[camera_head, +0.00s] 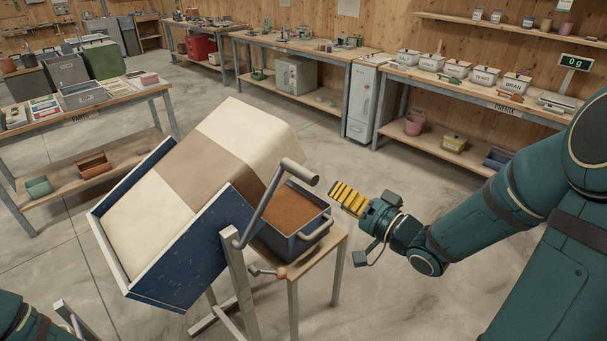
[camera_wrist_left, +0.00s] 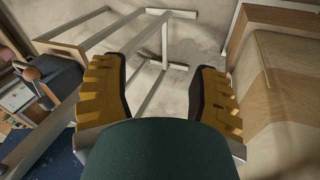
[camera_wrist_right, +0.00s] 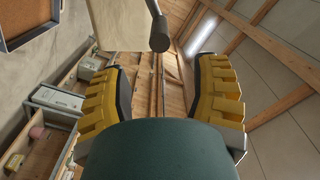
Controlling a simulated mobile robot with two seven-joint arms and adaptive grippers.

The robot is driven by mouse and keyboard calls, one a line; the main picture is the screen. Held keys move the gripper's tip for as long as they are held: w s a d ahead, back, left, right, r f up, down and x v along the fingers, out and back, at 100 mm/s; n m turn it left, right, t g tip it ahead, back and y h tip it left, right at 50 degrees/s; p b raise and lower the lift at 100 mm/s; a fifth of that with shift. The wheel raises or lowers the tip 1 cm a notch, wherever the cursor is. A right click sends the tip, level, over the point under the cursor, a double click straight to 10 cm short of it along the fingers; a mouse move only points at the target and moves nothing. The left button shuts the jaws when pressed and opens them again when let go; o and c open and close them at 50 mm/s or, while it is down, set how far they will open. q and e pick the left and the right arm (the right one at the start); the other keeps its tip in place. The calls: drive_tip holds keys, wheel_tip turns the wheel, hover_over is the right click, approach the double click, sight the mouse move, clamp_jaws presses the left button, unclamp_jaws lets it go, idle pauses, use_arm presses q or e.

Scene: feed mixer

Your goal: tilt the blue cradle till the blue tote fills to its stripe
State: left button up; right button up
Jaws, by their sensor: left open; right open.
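The blue cradle (camera_head: 215,248) is tilted toward the right and holds a large cream sack (camera_head: 235,130) with a brown band. The blue tote (camera_head: 318,229) stands under its right side, with brown feed (camera_head: 300,207) showing inside below the rim; I cannot make out the stripe. A grey bar handle (camera_head: 262,208) rises from the cradle's near side to a thick grip. My right gripper (camera_head: 342,196) is open and empty, right of the tote and grip; the grip also shows in the right wrist view (camera_wrist_right: 159,36). My left gripper (camera_wrist_left: 158,75) is open and empty near a metal frame.
The tote stands on a small wooden stand (camera_head: 330,258). A lever with a wooden knob (camera_head: 281,272) sticks out below it. The premix bench (camera_head: 470,93) with white bins and a scale display (camera_head: 575,62) reading 0g is behind. Open floor lies between.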

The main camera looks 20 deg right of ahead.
sight(304, 175)
drive_tip(key=x, duration=1.1)
drive_tip(key=shift+w+a+f, duration=0.1)
drive_tip(key=shift+w+a, duration=0.05)
drive_tip(key=shift+w, duration=0.25)
drive_tip(key=shift+c, duration=0.4)
clamp_jaws()
